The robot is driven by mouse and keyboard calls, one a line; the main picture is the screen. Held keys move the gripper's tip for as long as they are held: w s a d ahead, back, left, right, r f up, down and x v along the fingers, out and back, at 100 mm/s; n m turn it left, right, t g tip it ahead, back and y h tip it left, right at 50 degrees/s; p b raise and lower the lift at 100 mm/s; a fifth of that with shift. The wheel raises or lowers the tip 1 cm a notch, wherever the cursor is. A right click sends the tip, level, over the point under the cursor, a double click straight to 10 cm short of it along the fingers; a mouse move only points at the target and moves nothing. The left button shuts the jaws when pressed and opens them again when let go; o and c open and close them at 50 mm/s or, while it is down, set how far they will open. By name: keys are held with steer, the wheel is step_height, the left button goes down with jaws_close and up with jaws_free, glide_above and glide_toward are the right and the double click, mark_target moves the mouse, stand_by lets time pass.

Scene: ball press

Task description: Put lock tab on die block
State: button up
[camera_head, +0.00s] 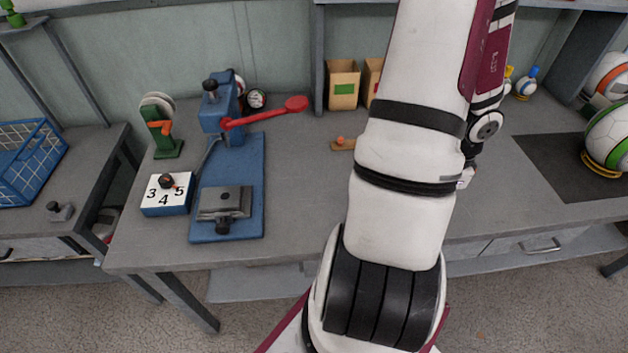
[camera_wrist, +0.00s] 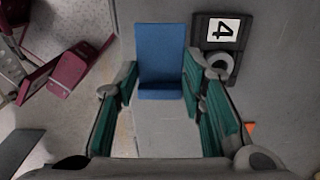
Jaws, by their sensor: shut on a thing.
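My gripper (camera_wrist: 160,78) has green-padded fingers and is shut on a flat blue piece with a lip at its near end, which looks like the lock tab (camera_wrist: 160,52). In the wrist view, a dark block with a white label reading 4 (camera_wrist: 205,28) and a pale ring lies right of the blue piece, apart from it. It may be the die block; I cannot tell for sure. In the head view my arm hides the gripper and the held piece. A grey metal block (camera_head: 224,202) sits on the blue press base.
The blue press (camera_head: 222,110) with a red lever (camera_head: 265,113) stands at the left of the grey table. A box numbered 3, 4, 5 (camera_head: 165,200) is beside it. Boxes (camera_head: 343,88) stand at the back. The table between press and arm is mostly clear.

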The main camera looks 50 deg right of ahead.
steer(key=w+a+r+p, duration=0.1)
steer(key=w+a, duration=0.4)
steer(key=w, duration=0.4)
steer(key=w+a+r, duration=0.1)
steer(key=w+a, duration=0.4)
steer(key=w, duration=0.4)
steer(key=w+a+r+p, duration=0.1)
steer(key=w+a, duration=0.3)
steer(key=a, duration=0.6)
steer(key=w+a+r+p, duration=0.1)
steer(key=w+a, duration=0.3)
steer(key=a, duration=0.5)
glide_above(228, 196)
steer(key=shift+f, duration=0.75)
steer(key=shift+f+p, duration=0.35)
steer(key=shift+f, duration=1.35)
steer(key=shift+f, duration=0.15)
